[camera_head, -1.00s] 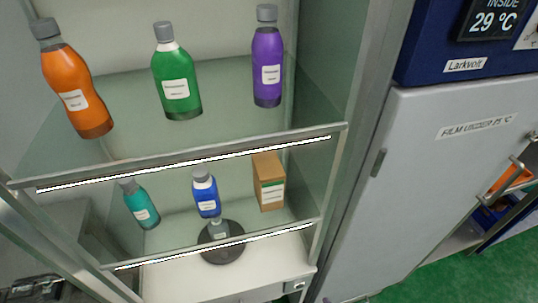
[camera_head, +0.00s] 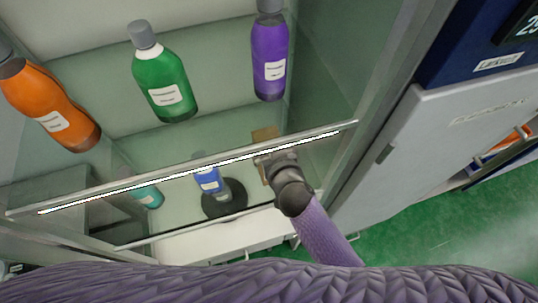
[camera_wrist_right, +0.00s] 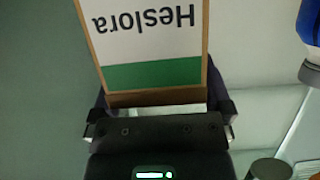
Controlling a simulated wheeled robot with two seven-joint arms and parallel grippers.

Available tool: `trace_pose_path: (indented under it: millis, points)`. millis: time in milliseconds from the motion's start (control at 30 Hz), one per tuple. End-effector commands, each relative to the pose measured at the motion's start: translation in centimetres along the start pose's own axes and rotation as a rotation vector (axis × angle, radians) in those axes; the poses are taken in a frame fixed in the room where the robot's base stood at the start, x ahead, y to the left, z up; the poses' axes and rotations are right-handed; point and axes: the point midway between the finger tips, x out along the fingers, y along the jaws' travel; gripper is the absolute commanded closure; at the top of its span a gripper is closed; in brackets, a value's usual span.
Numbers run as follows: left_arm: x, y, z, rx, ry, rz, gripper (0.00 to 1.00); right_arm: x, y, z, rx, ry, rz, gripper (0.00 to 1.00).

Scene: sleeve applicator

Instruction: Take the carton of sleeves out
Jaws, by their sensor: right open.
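The carton (camera_head: 264,133) is a brown box on the lower shelf of the glass cabinet, at the right. In the head view it is mostly hidden behind the shelf edge and my right gripper (camera_head: 271,160). In the right wrist view the carton (camera_wrist_right: 155,75) shows its white and green label, with "Heslora" upside down. My right gripper (camera_wrist_right: 161,112) is open at the carton, with a finger towards each side of it. Whether the fingers touch it cannot be told. My left gripper is not in view.
A blue bottle (camera_head: 208,180) and a teal bottle (camera_head: 148,195) stand left of the carton, near a dark round disc (camera_head: 224,200). The upper shelf edge (camera_head: 190,172) crosses just above my gripper. Orange, green and purple bottles stand above. The cabinet's right frame (camera_head: 375,130) is close.

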Motion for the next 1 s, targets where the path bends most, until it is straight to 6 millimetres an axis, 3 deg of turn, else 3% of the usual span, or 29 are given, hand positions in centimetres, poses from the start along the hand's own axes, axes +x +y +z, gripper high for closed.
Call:
trace_pose_path:
  millis: [167,200,667,1000]
  points:
    - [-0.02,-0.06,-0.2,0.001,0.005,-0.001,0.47,0.08,0.01,0.0,0.0,-0.001,0.0,0.0]
    - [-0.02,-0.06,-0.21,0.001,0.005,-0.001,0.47,0.08,0.01,0.0,0.0,-0.001,0.0,0.04]
    - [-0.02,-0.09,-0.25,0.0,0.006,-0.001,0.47,0.04,0.02,0.02,0.0,-0.001,0.001,1.0]
    - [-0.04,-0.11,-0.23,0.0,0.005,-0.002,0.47,0.04,0.02,-0.06,0.001,0.0,0.0,1.0]
